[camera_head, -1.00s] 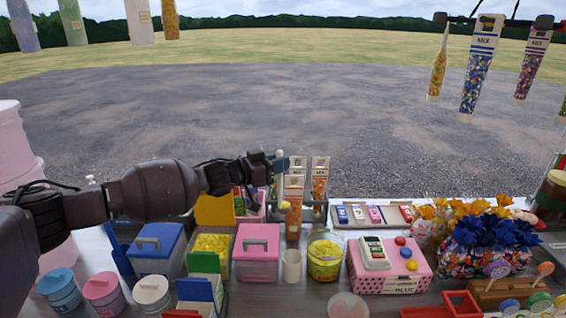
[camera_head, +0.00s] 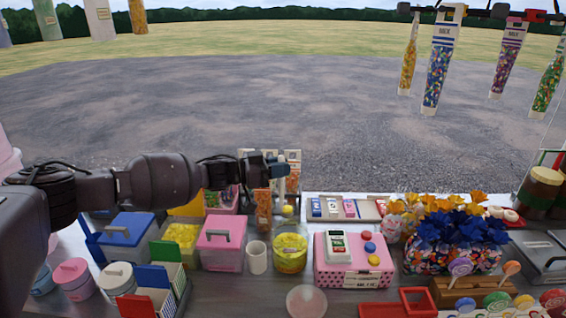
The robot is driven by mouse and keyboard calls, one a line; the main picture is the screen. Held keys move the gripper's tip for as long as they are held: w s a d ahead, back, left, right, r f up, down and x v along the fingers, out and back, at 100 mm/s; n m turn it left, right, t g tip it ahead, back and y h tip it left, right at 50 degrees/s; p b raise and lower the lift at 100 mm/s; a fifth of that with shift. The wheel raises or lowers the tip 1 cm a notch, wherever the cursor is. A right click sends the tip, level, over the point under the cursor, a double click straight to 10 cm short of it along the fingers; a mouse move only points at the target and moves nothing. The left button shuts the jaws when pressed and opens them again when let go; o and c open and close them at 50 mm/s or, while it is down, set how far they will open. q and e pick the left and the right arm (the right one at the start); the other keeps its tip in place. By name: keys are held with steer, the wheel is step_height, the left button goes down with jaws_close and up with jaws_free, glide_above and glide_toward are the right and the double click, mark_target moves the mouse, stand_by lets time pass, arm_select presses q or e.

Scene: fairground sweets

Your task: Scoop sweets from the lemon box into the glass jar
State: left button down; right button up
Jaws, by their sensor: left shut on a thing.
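The lemon box (camera_head: 163,254) is an open box of yellow sweets (camera_head: 182,236), left of the pink lidded box. The glass jar (camera_head: 289,262) stands right of a white cup and has yellow sweets inside. My left gripper (camera_head: 281,168) is above and behind the jar, shut on a pale upright handle, seemingly the scoop (camera_head: 287,188). A small yellow lump shows at its lower end, just over the jar mouth; I cannot tell whether it touches the rim. My right gripper is not in view.
The white cup (camera_head: 257,258) and pink lidded box (camera_head: 222,245) stand close left of the jar. A pink dotted box (camera_head: 352,275) with a card reader (camera_head: 338,246) is close right. A pale round dish (camera_head: 306,301) lies in front. Packets stand behind.

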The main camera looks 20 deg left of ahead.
arm_select(q)
steer(key=shift+d+r+g, duration=0.1)
steer(key=shift+d+g, duration=0.2)
steer(key=s+d+f+m+b, duration=0.3)
steer(key=s+f+m+b, duration=0.1)
steer(key=s+f+m, duration=0.1)
steer(key=s+d+f+m+b, duration=0.3)
steer(key=s+f+m, duration=0.3)
steer(key=s+m, duration=0.2)
steer(key=shift+d+f+m+g+h+b, duration=0.2)
steer(key=shift+d+m+g+h+b, duration=0.25)
steer(key=shift+m, duration=0.55)
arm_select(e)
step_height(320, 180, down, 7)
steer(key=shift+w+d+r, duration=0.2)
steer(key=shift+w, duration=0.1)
